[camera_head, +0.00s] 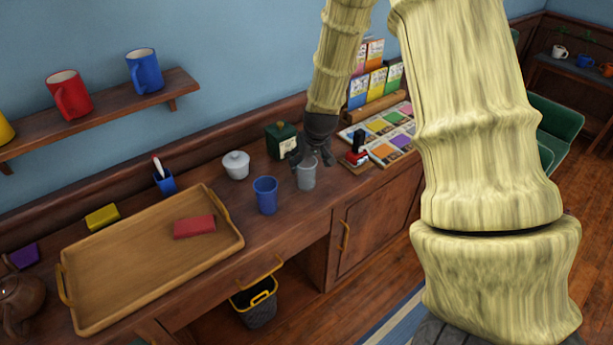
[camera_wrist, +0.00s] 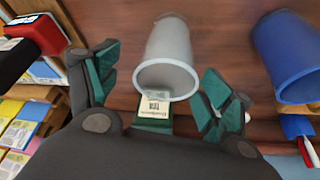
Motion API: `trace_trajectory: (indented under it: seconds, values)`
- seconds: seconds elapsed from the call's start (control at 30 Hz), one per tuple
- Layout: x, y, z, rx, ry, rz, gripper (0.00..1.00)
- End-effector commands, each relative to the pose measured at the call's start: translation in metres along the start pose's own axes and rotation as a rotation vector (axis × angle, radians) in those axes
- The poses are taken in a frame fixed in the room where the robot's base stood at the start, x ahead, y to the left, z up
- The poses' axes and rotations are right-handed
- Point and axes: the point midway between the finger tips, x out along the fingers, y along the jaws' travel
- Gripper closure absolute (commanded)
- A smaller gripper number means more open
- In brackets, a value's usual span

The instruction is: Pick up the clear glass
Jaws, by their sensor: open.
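The clear glass (camera_head: 306,174) looks pale grey and translucent and stands upright on the wooden counter. My gripper (camera_head: 318,160) is just behind and above it in the head view, with the arm reaching down from the top. In the wrist view, the glass (camera_wrist: 168,60) is centred just beyond the fingers. My gripper (camera_wrist: 165,85) is open there, one green-padded finger on each side of the glass's rim. I cannot tell whether either finger touches it.
A blue cup (camera_head: 265,195) stands close beside the glass. A wooden tray (camera_head: 110,275) holds a red block. Free counter lies in front of the glass.

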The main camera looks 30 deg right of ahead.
Motion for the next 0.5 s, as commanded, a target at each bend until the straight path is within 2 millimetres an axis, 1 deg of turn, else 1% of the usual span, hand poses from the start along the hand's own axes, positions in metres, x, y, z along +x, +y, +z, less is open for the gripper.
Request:
trace_trajectory:
  seconds: [0.17, 0.5]
  values:
    - [0.007, -0.001, 0.0, 0.002, -0.001, 0.001, 0.19]
    - [0.039, -0.005, -0.002, 0.002, -0.001, 0.001, 0.19]
